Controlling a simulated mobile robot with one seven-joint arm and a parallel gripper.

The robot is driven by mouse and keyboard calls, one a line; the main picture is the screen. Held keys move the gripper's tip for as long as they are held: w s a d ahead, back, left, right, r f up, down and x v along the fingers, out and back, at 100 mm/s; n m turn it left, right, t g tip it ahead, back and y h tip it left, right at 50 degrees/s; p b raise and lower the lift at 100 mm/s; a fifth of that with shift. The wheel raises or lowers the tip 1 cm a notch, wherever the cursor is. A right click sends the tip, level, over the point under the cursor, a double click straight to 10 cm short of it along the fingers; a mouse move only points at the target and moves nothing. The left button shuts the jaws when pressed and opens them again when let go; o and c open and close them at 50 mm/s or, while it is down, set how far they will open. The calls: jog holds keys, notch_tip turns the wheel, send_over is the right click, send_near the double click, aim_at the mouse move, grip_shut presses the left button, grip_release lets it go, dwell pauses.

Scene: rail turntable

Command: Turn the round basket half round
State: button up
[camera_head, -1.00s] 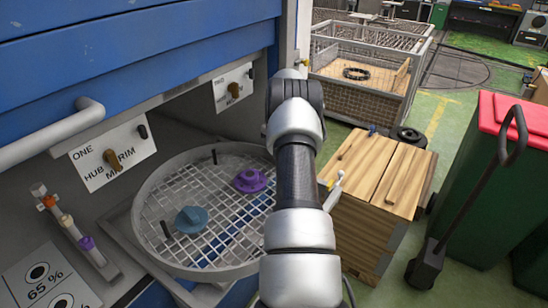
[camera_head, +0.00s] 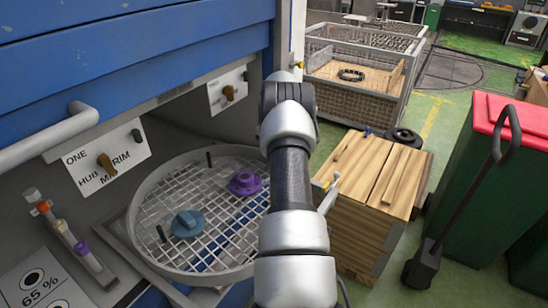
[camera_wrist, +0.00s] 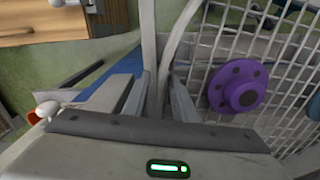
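The round basket (camera_head: 140,196) is a shallow grey ring with a wire-grid floor at the machine's opening. A blue knob-like part (camera_head: 187,223) lies front left on the grid and a purple flanged part (camera_head: 245,182) lies further right. Two dark pins stand near the rim. In the wrist view the purple part (camera_wrist: 238,86) and the grid show right of my gripper (camera_wrist: 158,82). Its fingers are apart beside the basket's pale rim (camera_wrist: 190,25); whether they touch the rim is unclear. In the head view my arm hides the gripper and the basket's right edge.
A sign with a brown knob (camera_head: 106,160) and a second sign (camera_head: 228,90) are on the panel behind. A blue shutter with a grey handle (camera_head: 50,136) overhangs the left. A wooden crate (camera_head: 365,200) stands right of my arm, a red-lidded green bin (camera_head: 490,180) beyond.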

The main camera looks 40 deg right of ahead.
aim_at(230, 172)
notch_tip(230, 172, up, 17)
jog(key=p, duration=0.1)
jog(key=shift+r, duration=0.2)
jog(key=shift+c, duration=0.3)
